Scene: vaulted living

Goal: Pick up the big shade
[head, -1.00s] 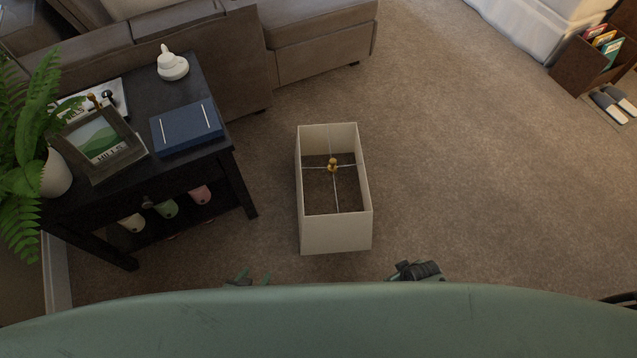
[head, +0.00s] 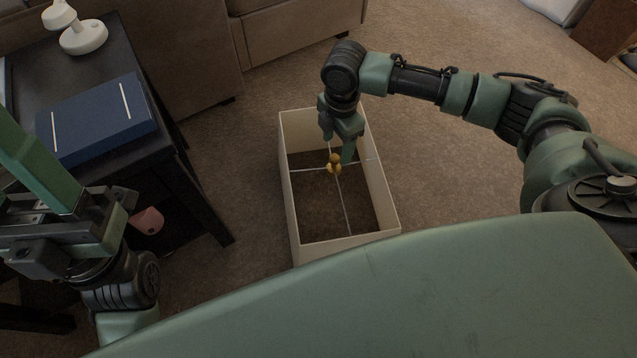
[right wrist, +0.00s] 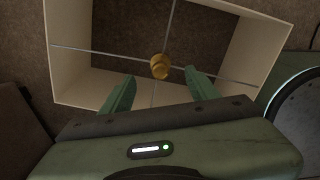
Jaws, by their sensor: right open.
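The big shade (head: 379,195) is a cream, open-topped rectangular lampshade standing on the carpet in front of me. Thin crossed wires inside it meet at a brass finial (head: 334,167). In the right wrist view the shade (right wrist: 264,45) surrounds the finial (right wrist: 160,67). My right gripper (head: 338,150) points down over the shade's opening, close to the finial. Its two fingers (right wrist: 160,88) are spread and empty, with the finial ahead of the gap between them. My left gripper (head: 40,175) is at the left edge, partly cut off, away from the shade; its jaw gap is unclear.
A dark side table (head: 160,115) stands left of the shade, with a blue book or box (head: 97,117) and a white ornament (head: 80,32) on it. A brown sofa (head: 290,35) is behind. Carpet (head: 450,40) is open to the right rear.

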